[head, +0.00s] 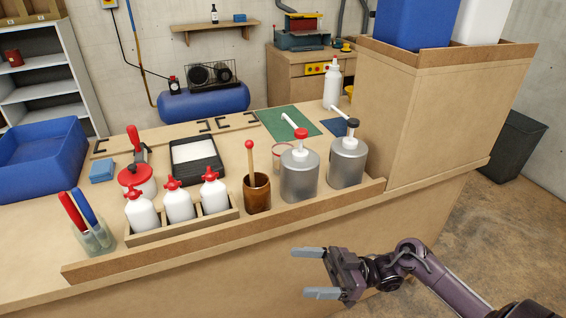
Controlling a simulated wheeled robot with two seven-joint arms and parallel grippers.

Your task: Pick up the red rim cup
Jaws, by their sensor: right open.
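The red rim cup (278,160) is a small pale cup with a thin red rim, standing on the bench. It is partly hidden behind the metal pump can with the red top (299,177). The brown pot with a wooden stick (257,194) stands to its left and nearer. My right gripper (314,273) is open and empty, in front of the bench's front ledge and well apart from the cup. My left gripper is not in view.
A second pump can with a black top (347,164) stands right of the first. White red-capped bottles (179,204) sit in a wooden rack at left. A wooden ledge (225,238) runs along the front. A tall wooden box (398,120) blocks the right.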

